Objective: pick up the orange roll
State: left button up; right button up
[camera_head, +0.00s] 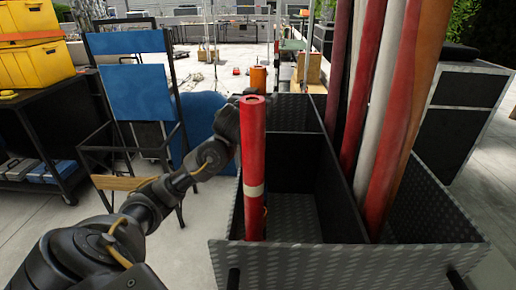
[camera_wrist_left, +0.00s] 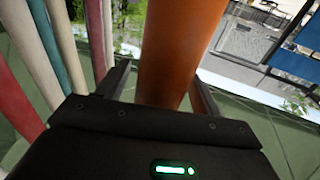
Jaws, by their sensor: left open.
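The orange roll (camera_head: 258,79) shows in the head view as a short upright piece just behind the top of a red roll (camera_head: 252,160). Its lower part is hidden. In the left wrist view the orange roll (camera_wrist_left: 178,50) is large and stands between the two dark fingers of my left gripper (camera_wrist_left: 158,78). The fingers are open on either side of it; I cannot tell whether either touches it. In the head view my left gripper (camera_head: 245,97) is partly hidden behind the red roll. My right gripper is not in view.
A grey metal bin (camera_head: 340,256) with dividers holds the red roll at left and several tall red, white and brown rolls (camera_head: 380,90) at right. A blue folding chair (camera_head: 140,92) and a cart with yellow boxes (camera_head: 36,64) stand at left. A dark case (camera_head: 463,100) stands at right.

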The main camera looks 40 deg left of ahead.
pick_arm(q)
jog(key=shift+c, duration=0.5)
grip_shut()
